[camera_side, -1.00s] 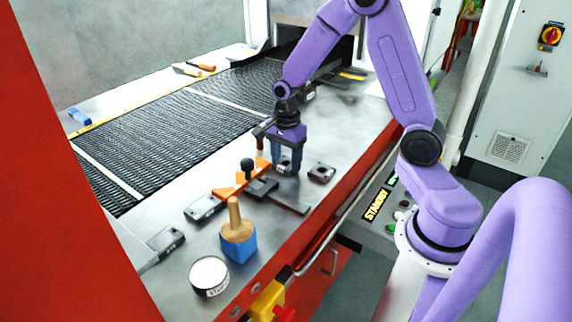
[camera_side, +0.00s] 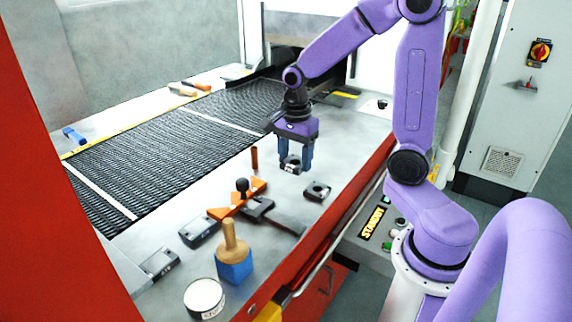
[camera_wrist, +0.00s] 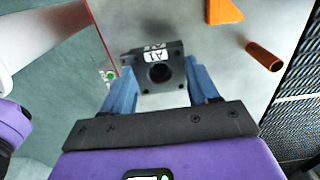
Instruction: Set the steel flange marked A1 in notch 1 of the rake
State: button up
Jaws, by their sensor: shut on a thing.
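The steel flange marked A1 (camera_wrist: 155,70) is a dark square block with a round hole and a white label reading A1. My gripper (camera_side: 295,160) is shut on it, with blue fingers on two opposite sides. The flange also shows between the fingertips in the side view (camera_side: 291,165), held above the steel table. An orange bar with a black knob and black arm (camera_side: 225,210), apparently the rake, lies left of my gripper. A corner of orange shows in the wrist view (camera_wrist: 222,10). I cannot make out its notches or numbers.
A loose flange (camera_side: 317,191) lies right of the held one. A wooden-handled blue block (camera_side: 234,262) and a round tin (camera_side: 204,298) stand near the front. An orange-brown peg (camera_side: 254,158) stands beside the mesh belt (camera_side: 150,150).

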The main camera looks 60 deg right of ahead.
jog(key=s+a+r, duration=0.1)
jog(key=s+r, duration=0.3)
jog(key=s, duration=0.5)
jog(key=w+a+f+n, duration=0.1)
jog(key=w+a+n, duration=0.1)
jog(key=w+n, duration=0.4)
jog(key=w+a+f+n, duration=0.2)
jog(key=w+n, duration=0.5)
jog(key=n, duration=0.5)
jog(key=shift+a, duration=0.15)
jog(key=shift+w+a, duration=0.1)
jog(key=shift+w, duration=0.05)
send_over(215, 203)
jog(key=f, duration=0.2)
jog(key=shift+w+f, duration=0.1)
jog(key=shift+f, duration=3.15)
jog(key=shift+f, duration=0.6)
